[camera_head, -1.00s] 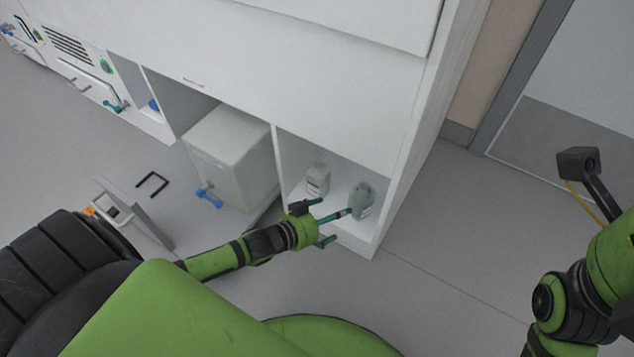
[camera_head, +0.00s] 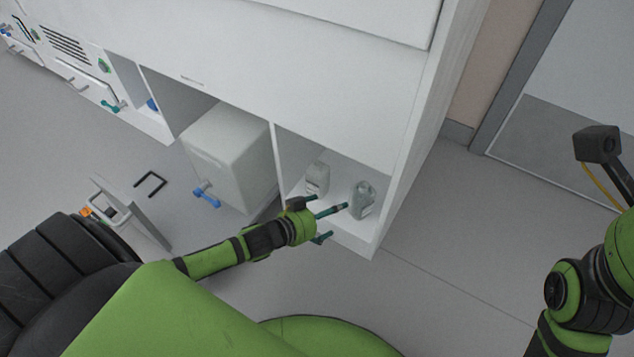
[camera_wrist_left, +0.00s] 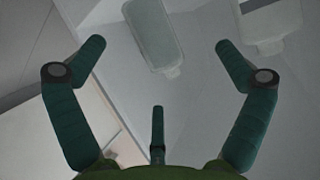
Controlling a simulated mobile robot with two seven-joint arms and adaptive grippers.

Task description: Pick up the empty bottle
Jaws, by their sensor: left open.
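A clear, greyish empty-looking bottle (camera_head: 362,200) stands in the right part of the low open compartment. A paler bottle with a label (camera_head: 317,180) stands to its left, further back. My left gripper (camera_head: 328,216) is open and empty at the compartment's front, a little left of the clear bottle and apart from it. In the left wrist view a clear bottle (camera_wrist_left: 153,35) shows beyond the spread fingers, between their tips. The labelled bottle (camera_wrist_left: 270,28) is at the upper right there, cut by the frame. My right arm is at the right edge; its gripper is out of view.
The compartment belongs to a white cabinet (camera_head: 300,75), with side walls and an upper panel close around the bottles. A white box unit with a blue handle (camera_head: 206,196) stands left of it. An open door panel (camera_head: 130,210) stands further left. Floor to the right is clear.

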